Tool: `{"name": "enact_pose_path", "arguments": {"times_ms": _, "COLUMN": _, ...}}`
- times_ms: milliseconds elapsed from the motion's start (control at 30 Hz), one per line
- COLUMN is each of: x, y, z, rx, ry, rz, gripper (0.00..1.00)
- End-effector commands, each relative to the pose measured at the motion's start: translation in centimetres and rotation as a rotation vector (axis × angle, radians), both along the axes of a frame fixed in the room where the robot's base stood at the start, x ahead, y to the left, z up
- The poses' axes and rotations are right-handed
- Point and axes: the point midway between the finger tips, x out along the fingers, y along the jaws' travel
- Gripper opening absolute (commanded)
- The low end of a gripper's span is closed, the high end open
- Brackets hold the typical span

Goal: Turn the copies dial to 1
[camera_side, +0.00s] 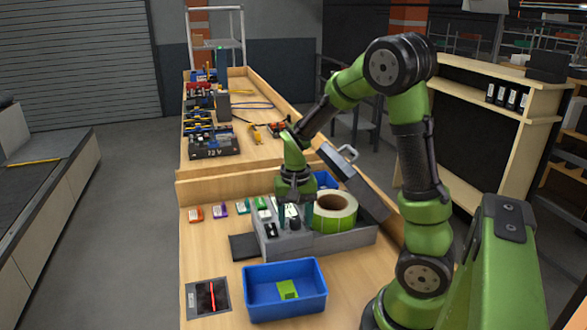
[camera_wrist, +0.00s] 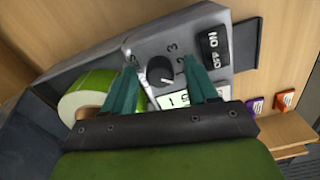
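The copies dial (camera_wrist: 160,71) is a round black knob with a light pointer mark, on the grey face of the label printer (camera_side: 286,242). Digits, among them 2 and 3, stand around it; some are hidden by my fingers. My gripper (camera_wrist: 165,75) is open, with one teal finger on each side of the dial and a gap between. In the side view my gripper (camera_side: 293,214) points down over the printer's front panel. Whether the fingertips touch the panel is unclear. A display (camera_wrist: 178,99) below the dial is partly covered by a finger.
A black ON/OFF switch (camera_wrist: 213,51) is right of the dial. A green label roll (camera_side: 335,212) sits on the printer, whose lid (camera_side: 352,184) stands open. A blue bin (camera_side: 285,307) with a green piece stands in front. Several coloured cartridges (camera_side: 220,208) lie behind left.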

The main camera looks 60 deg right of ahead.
Motion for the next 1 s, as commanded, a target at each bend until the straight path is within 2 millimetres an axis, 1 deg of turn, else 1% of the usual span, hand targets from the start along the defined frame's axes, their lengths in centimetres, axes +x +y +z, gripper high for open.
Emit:
{"name": "enact_pose_path", "arguments": {"times_ms": 233, "x": 0.0, "y": 0.0, "z": 0.3, "rx": 0.000, "ry": -0.001, "rz": 0.001, "gripper": 0.58}}
{"name": "enact_pose_path", "arguments": {"times_ms": 367, "x": 0.1, "y": 0.0, "z": 1.7, "rx": -0.001, "ry": -0.006, "rz": 0.002, "gripper": 0.58}}
{"name": "enact_pose_path", "arguments": {"times_ms": 467, "x": 0.1, "y": 0.0, "z": 3.7, "rx": -0.001, "ry": -0.008, "rz": 0.001, "gripper": 0.58}}
{"name": "enact_pose_path", "arguments": {"times_ms": 800, "x": 0.1, "y": -0.1, "z": 12.0, "rx": -0.001, "ry": -0.007, "rz": 0.000, "gripper": 0.58}}
{"name": "enact_pose_path", "arguments": {"times_ms": 900, "x": 0.1, "y": -0.1, "z": 14.0, "rx": -0.002, "ry": -0.005, "rz": 0.000, "gripper": 0.58}}
{"name": "enact_pose_path", "arguments": {"times_ms": 1000, "x": 0.1, "y": 0.0, "z": 15.4, "rx": -0.001, "ry": -0.003, "rz": 0.000, "gripper": 0.58}}
